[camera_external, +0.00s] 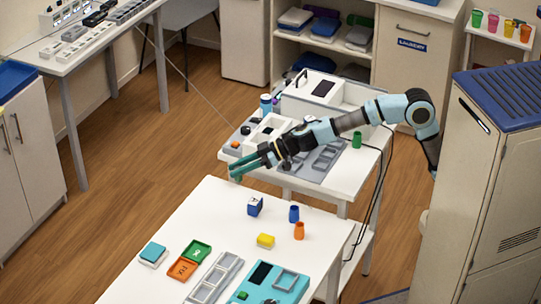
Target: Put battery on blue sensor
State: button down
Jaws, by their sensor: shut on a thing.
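My gripper (236,175) reaches left over the far edge of the near white table. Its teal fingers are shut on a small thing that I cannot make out. A blue block with a white label (255,207), perhaps the blue sensor, stands on the near table, below and to the right of my fingertips and apart from them. I cannot pick out a battery for certain.
The near table (222,212) also bears a yellow block (265,241), a blue cup (294,214), an orange cup (299,231), green and orange trays (183,269), a grey rack (214,279) and a teal board (292,286). A second table with a white box (310,95) stands behind.

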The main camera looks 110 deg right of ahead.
jog(key=r+h, duration=0.1)
send_over(255, 201)
jog(key=shift+m, duration=0.4)
notch_tip(255, 201, down, 10)
jog(key=b, duration=1)
jog(key=shift+d+r+b, duration=0.1)
jog(key=shift+b, duration=0.3)
jog(key=c, duration=0.6)
grip_release()
jog(key=shift+f, duration=0.2)
jog(key=shift+r, duration=0.1)
